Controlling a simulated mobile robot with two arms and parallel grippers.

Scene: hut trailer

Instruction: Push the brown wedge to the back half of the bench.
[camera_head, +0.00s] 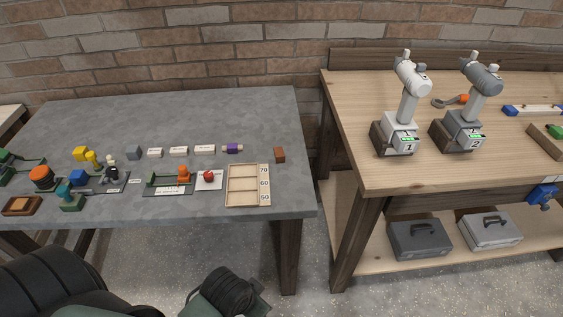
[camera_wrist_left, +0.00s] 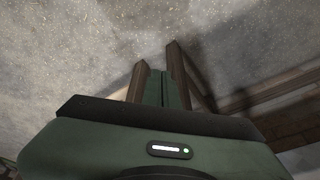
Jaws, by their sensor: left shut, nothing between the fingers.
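The brown wedge (camera_head: 279,155) is a small reddish-brown block on the grey bench (camera_head: 215,115), near its right edge and about midway between front and back. In the head view it stands apart from the other things, and nothing touches it. My left gripper (camera_wrist_left: 163,88) shows in the left wrist view with its two green fingers shut together and nothing between them. Behind the fingers are the speckled floor and brown wooden beams; the wedge is not in that view. My right gripper is not in view.
A wooden tray (camera_head: 230,186) marked 70, 60, 50 lies front-left of the wedge. A purple-banded piece (camera_head: 233,148) and white blocks (camera_head: 179,151) are to its left. The grey top behind the wedge is clear. A wooden workbench (camera_head: 370,177) stands right, across a gap.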

